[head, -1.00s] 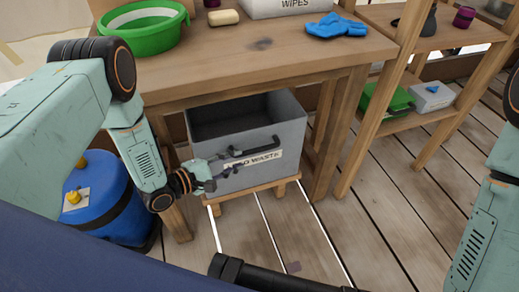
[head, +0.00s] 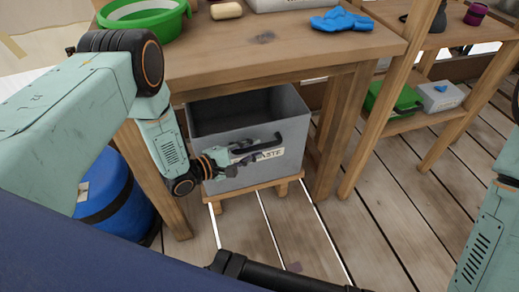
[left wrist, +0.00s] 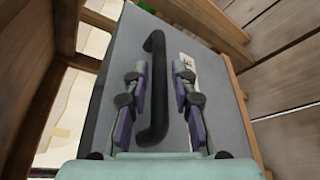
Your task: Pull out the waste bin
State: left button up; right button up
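The grey waste bin (head: 232,178) stands under the wooden workbench, open at the top, with a black bar handle (head: 268,144) and a white label on its front. My left gripper (head: 250,160) is at the bin's front, covering part of the label. In the left wrist view, the gripper's fingers (left wrist: 158,100) are apart, with the dark handle (left wrist: 155,70) showing between them. The left finger looks very near the handle, and a gap shows on the right; I cannot tell if they touch. My right arm shows at the right edge, its gripper out of view.
The bin rests on a low wooden stand (head: 258,193). A blue drum (head: 118,205) stands left of it, and a bench leg (head: 340,135) to its right. The workbench top (head: 260,60) overhangs it.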

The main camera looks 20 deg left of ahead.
pick_arm(q)
jog(key=shift+b+x, duration=0.35)
jog(key=shift+x, duration=1.1)
jog(key=shift+c, duration=0.3)
grip_shut()
